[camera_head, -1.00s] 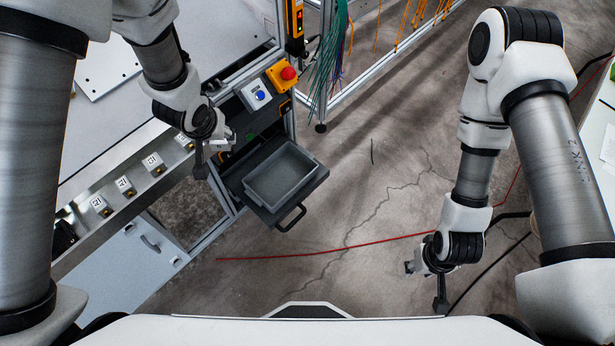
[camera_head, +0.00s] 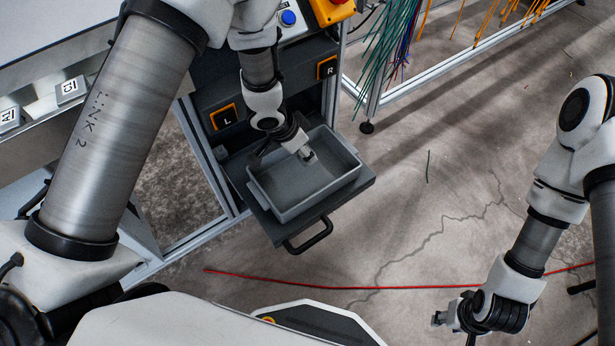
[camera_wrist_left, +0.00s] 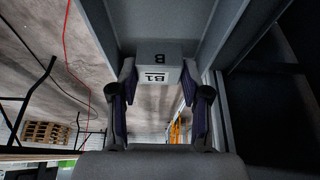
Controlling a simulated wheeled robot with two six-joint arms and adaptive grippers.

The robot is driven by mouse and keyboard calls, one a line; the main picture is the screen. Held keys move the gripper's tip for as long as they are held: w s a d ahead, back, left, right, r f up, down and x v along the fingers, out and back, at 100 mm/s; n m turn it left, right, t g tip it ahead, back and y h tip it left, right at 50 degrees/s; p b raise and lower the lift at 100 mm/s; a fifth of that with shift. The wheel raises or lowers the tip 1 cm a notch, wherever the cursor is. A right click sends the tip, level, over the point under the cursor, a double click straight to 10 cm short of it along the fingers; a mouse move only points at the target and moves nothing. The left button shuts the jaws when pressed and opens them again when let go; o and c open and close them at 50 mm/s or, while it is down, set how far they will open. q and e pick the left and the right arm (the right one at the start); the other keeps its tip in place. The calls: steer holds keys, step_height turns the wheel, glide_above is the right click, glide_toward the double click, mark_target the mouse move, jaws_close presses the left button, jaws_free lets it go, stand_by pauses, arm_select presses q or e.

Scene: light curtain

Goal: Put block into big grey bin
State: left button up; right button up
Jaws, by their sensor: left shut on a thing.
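The big grey bin (camera_head: 322,183) sits on a dark pull-out tray with a handle, under the control panel in the head view. Its wall also shows in the left wrist view (camera_wrist_left: 210,35). My left gripper (camera_head: 304,153) is over the inside of the bin. In the left wrist view my left gripper (camera_wrist_left: 158,88) is shut on a grey block (camera_wrist_left: 160,57) marked B1, with a finger on each side. The block is only partly visible in the head view. My right gripper (camera_head: 452,322) hangs over the floor at lower right, far from the bin; its fingers are too small to judge.
The dark tray (camera_head: 357,196) has a front handle (camera_head: 309,237). Above it are orange-framed L and R markers and a blue button (camera_head: 288,18). A metal frame with hanging cables (camera_head: 400,35) stands behind. A red cable (camera_head: 340,287) crosses the open floor.

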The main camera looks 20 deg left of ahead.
arm_select(q)
step_height(320, 180, down, 8)
steer(key=b, duration=0.3)
steer(key=shift+s+b, duration=0.1)
steer(key=shift+b, duration=0.2)
steer(key=shift+f, duration=0.3)
arm_select(e)
step_height(320, 180, down, 4)
steer(key=shift+s+f, duration=0.1)
steer(key=shift+f, duration=0.05)
arm_select(q)
steer(key=shift+f, duration=0.15)
steer(key=o, duration=1.2)
steer(key=p+v, duration=0.4)
steer(key=v, duration=0.8)
arm_select(e)
step_height(320, 180, up, 4)
